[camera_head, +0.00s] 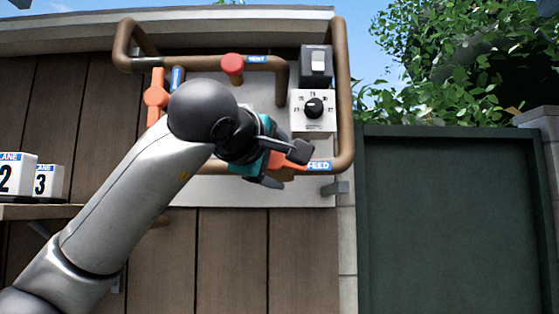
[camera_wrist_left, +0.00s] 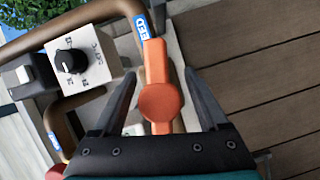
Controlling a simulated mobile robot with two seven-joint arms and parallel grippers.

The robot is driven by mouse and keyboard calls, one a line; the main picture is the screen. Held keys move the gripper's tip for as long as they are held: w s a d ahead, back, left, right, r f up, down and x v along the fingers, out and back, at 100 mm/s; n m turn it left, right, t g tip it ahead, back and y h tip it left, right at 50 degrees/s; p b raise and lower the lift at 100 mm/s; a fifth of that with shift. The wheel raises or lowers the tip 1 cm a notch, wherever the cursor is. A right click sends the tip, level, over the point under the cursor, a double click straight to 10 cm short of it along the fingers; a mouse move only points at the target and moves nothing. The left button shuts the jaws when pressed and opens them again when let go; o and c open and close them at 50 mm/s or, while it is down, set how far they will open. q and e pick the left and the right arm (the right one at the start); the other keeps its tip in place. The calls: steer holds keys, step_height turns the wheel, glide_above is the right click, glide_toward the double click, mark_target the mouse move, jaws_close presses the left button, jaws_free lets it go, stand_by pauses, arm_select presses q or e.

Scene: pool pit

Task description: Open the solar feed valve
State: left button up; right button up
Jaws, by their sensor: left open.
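The solar feed valve has an orange handle (camera_head: 290,162) on the lower copper pipe, beside a blue FEED label (camera_head: 319,166). In the head view my left gripper and arm cover much of it. In the left wrist view the orange handle (camera_wrist_left: 159,100), with a round hub, lies roughly in line with the pipe. My left gripper (camera_head: 284,168) is open at the valve. Its two dark fingers (camera_wrist_left: 160,80) stand on either side of the handle, with visible gaps. Whether they touch it lower down I cannot tell. My right gripper is not in view.
A second orange valve handle (camera_head: 155,97) is on the left pipe. A red knob (camera_head: 232,65) sits near the VENT label. A white dial box (camera_head: 313,110) and a grey switch box (camera_head: 316,66) are close on the right. Numbered lane boxes (camera_head: 15,176) stand on a shelf at left.

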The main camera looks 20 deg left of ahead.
arm_select(q)
jaws_close()
steer(key=shift+f+n+t+b, duration=0.1)
steer(key=shift+n+t+b, duration=0.2)
steer(key=shift+n+b, duration=0.6)
steer(key=shift+r+n+b, duration=0.2)
steer(key=shift+n+b, duration=0.1)
steer(key=shift+b, duration=0.3)
jaws_free()
steer(key=s+a+b, duration=0.1)
steer(key=s+b, duration=0.2)
steer(key=s, duration=1.2)
steer(key=shift+a+b, duration=0.35)
steer(key=shift+a, duration=0.05)
